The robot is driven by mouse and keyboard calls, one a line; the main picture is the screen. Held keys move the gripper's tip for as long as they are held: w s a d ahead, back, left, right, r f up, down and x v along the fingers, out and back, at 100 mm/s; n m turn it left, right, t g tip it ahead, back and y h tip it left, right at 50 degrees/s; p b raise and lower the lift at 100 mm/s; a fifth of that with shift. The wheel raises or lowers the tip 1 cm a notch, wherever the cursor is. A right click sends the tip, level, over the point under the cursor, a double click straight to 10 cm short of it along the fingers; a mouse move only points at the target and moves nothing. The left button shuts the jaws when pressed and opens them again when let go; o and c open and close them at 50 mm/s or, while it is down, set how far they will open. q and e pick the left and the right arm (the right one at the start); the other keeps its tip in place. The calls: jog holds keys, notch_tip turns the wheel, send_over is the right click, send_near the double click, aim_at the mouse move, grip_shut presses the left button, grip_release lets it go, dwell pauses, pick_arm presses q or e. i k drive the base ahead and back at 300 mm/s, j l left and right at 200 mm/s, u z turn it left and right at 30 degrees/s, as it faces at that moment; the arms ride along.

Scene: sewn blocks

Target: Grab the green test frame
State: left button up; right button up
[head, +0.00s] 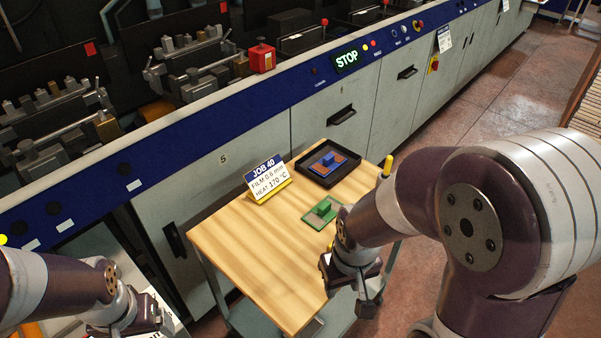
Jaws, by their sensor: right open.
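The green test frame (321,215) lies flat on the wooden top of a small table (240,240), near its right edge, with a raised green block on it. My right gripper (367,304) points down at the right edge of the table, nearer to me than the green frame and apart from it. It is open, and nothing shows between its fingers. My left gripper (152,318) is at the bottom left, away from the table; its fingers are too unclear to judge.
A black tray (312,179) with a blue block piece on an orange-brown base stands behind the green frame. A JOB 40 sign (266,180) stands at the table's back left. The front left of the tabletop is clear. A long machine (255,100) runs behind.

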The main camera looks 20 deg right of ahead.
aim_at(326, 210)
jog(key=i+l+z, duration=0.1)
jog(key=l+z, duration=0.15)
jog(key=l, duration=0.2)
jog(key=i+l+z, duration=0.25)
jog(key=l, duration=0.15)
jog(key=i+l+z, duration=0.1)
jog(key=l+z, duration=0.15)
jog(key=l, duration=0.15)
jog(key=i+l+z, duration=0.25)
jog(key=k+l, duration=0.05)
jog(key=l, duration=0.05)
